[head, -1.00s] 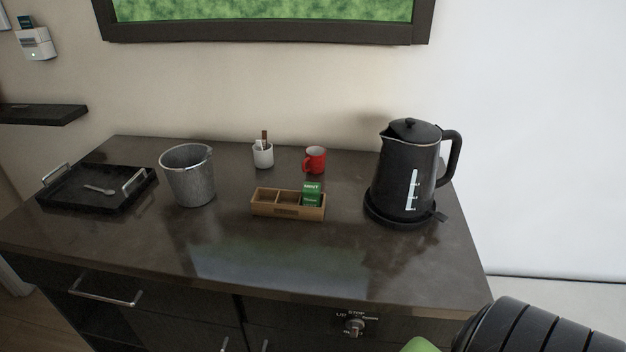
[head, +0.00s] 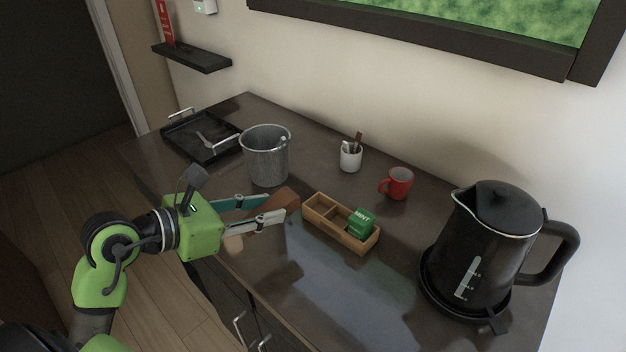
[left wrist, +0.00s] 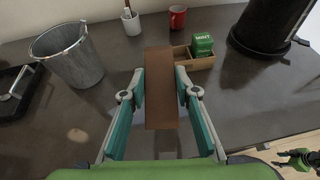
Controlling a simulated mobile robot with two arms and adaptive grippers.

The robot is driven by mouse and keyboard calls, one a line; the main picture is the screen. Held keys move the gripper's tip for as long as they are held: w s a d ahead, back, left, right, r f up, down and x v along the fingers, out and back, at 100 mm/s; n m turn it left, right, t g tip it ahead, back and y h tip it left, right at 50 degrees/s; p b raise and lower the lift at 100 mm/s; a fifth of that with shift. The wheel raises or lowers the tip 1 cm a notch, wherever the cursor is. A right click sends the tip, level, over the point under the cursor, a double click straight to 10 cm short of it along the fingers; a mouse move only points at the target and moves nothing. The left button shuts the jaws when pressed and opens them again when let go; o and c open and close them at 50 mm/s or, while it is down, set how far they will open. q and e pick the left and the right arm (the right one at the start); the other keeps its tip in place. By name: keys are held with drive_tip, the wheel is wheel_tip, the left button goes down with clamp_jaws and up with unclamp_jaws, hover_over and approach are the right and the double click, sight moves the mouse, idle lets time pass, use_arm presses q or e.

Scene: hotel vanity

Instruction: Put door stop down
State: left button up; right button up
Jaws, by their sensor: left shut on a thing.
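The door stop (head: 279,202) is a brown wedge-like block. My left gripper (head: 264,207) is shut on it and holds it over the front part of the dark countertop, between the metal bucket and the wooden tea box. In the left wrist view the door stop (left wrist: 161,90) stands out lengthwise between the two fingers (left wrist: 163,97), with its far end overlapping the left part of the tea box. I cannot tell how high it is above the counter.
The wooden box (head: 340,222) with a green mint packet (head: 360,222) is close to the right. The metal bucket (head: 265,158) and black tray (head: 190,145) stand behind and left. The front counter is bare.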

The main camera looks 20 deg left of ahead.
use_arm(q)
drive_tip(key=w+a+r+n+y, duration=0.1)
drive_tip(key=w+a, duration=0.2)
drive_tip(key=a, duration=0.1)
drive_tip(key=shift+t, duration=0.4)
drive_tip(key=w+f, duration=0.2)
drive_tip(key=w, duration=0.1)
drive_tip(key=w+a+f, duration=0.1)
drive_tip(key=w+f, duration=0.1)
drive_tip(key=w, duration=0.1)
drive_tip(key=w+f+p, duration=0.1)
drive_tip(key=w+f, duration=0.2)
drive_tip(key=shift+w+a, duration=0.15)
drive_tip(key=shift+w, duration=0.05)
drive_tip(key=shift+w+f, duration=0.45)
drive_tip(key=shift+f, duration=0.1)
wheel_tip(320, 180, down, 3)
drive_tip(key=shift+w+f+p, duration=0.1)
drive_tip(key=shift+w+p, duration=0.05)
drive_tip(key=shift+p, duration=0.3)
drive_tip(key=shift+a+f, duration=0.1)
drive_tip(key=shift+f, duration=0.1)
use_arm(e)
drive_tip(key=a, duration=0.1)
drive_tip(key=s+a+r, duration=0.2)
drive_tip(key=shift+s+a+r, duration=0.15)
drive_tip(key=shift+a+r, duration=0.05)
drive_tip(key=shift+a, duration=0.2)
